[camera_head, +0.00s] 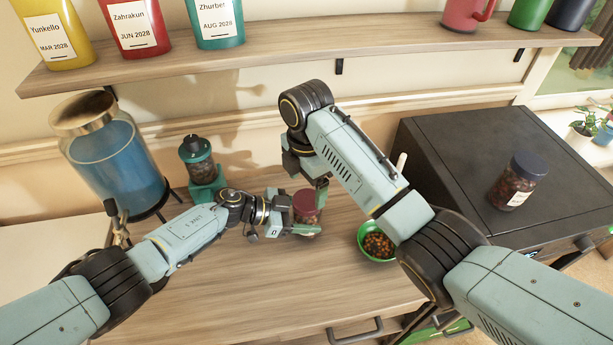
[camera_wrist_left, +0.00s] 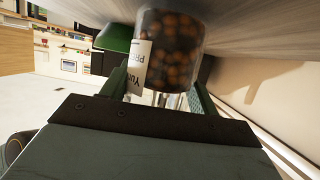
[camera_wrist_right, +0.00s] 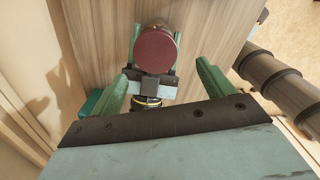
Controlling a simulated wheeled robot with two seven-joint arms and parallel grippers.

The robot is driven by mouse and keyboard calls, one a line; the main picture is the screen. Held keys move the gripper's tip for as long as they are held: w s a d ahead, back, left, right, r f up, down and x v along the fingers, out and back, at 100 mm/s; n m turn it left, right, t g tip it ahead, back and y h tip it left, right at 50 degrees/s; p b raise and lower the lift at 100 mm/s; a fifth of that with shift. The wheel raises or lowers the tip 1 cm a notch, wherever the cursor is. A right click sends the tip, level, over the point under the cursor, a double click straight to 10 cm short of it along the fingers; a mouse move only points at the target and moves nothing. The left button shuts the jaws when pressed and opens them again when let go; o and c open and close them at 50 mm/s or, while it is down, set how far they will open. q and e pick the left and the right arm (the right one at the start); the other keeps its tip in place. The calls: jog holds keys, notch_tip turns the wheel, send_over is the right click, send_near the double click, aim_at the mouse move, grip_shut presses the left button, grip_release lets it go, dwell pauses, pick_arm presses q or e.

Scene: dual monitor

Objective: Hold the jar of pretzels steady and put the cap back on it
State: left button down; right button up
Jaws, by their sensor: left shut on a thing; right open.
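The clear jar of brown pretzels (camera_wrist_left: 172,52), with a white label, is between the fingers of my left gripper (camera_wrist_left: 160,82), which is shut on it. In the head view, my left gripper (camera_head: 292,214) holds the jar (camera_head: 305,219) low over the wooden counter. The dark red cap (camera_head: 305,200) sits on top of the jar, and it shows from above in the right wrist view (camera_wrist_right: 156,50). Whether it is fastened cannot be told. My right gripper (camera_head: 312,178) is open and close to the cap. Its fingers (camera_wrist_right: 162,70) are apart, with the cap beyond them.
A green bowl of brown bits (camera_head: 378,258) stands right of the jar. A green grinder-like device (camera_head: 203,175) and a large blue jar (camera_head: 118,160) stand at the left. Another jar with a navy cap (camera_head: 516,180) sits on a black cabinet (camera_head: 445,165). A shelf (camera_head: 290,48) runs above. The front counter is clear.

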aim_at(306, 201)
notch_tip(306, 201, down, 7)
jog(key=shift+r, duration=0.2)
jog(key=shift+c, duration=0.3)
jog(key=shift+s, duration=0.1)
jog(key=c, duration=0.9)
jog(key=m, duration=0.6)
jog(key=shift+a+f, duration=0.1)
jog(key=m, duration=0.4)
jog(key=shift+w, duration=0.2)
jog(key=m, duration=0.3)
jog(key=shift+w+m, duration=0.1)
jog(key=shift+m, duration=0.3)
